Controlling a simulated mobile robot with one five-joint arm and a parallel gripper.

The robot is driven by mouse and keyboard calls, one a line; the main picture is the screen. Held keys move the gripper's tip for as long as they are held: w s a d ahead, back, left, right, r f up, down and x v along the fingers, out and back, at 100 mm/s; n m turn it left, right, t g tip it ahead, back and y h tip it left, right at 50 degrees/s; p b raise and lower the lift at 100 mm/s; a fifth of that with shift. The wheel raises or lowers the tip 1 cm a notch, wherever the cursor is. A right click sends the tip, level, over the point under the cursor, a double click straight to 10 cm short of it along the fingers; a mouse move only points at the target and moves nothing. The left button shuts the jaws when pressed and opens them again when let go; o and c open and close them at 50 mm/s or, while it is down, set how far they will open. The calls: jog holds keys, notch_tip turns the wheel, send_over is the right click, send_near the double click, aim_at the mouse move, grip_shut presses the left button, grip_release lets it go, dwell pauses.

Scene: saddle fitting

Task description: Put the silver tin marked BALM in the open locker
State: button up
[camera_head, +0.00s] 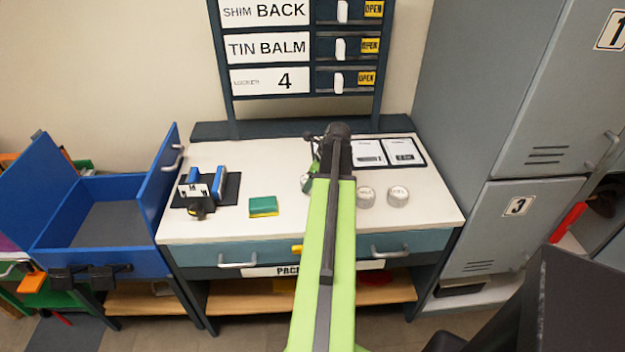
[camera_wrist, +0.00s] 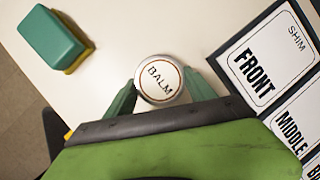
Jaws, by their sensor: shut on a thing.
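The silver tin marked BALM (camera_wrist: 159,79) stands between the two green fingers of my gripper (camera_wrist: 161,93) in the wrist view, its lettered lid facing the camera. The fingers are shut on its sides. It is over the white bench top; I cannot tell whether it touches the surface. In the head view my arm hides this tin and most of my gripper (camera_head: 311,180). The board's sign (camera_head: 270,80) reads TIN BALM and LOCKER 4. No locker numbered 4 is readable; an opening (camera_head: 602,200) shows partly at the far right edge.
Two other silver tins (camera_head: 366,197) (camera_head: 398,194) stand right of my arm. A green and yellow sponge (camera_head: 263,206) and a blue-jawed fixture (camera_head: 205,190) are to the left. Label cards (camera_head: 388,153) lie behind. Locker 3 (camera_head: 495,230) is shut. A blue open box (camera_head: 105,215) stands left.

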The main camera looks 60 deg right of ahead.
aim_at(307, 177)
notch_tip(307, 177, up, 4)
jog(key=p, duration=0.4)
jog(key=shift+r, duration=0.2)
jog(key=s+d+r+p, duration=0.5)
jog(key=s+r+p, duration=0.1)
jog(key=s, duration=0.4)
jog(key=shift+s+d, duration=0.15)
jog(key=shift+s, duration=0.05)
jog(key=shift+r, duration=0.1)
jog(key=shift+s, duration=0.15)
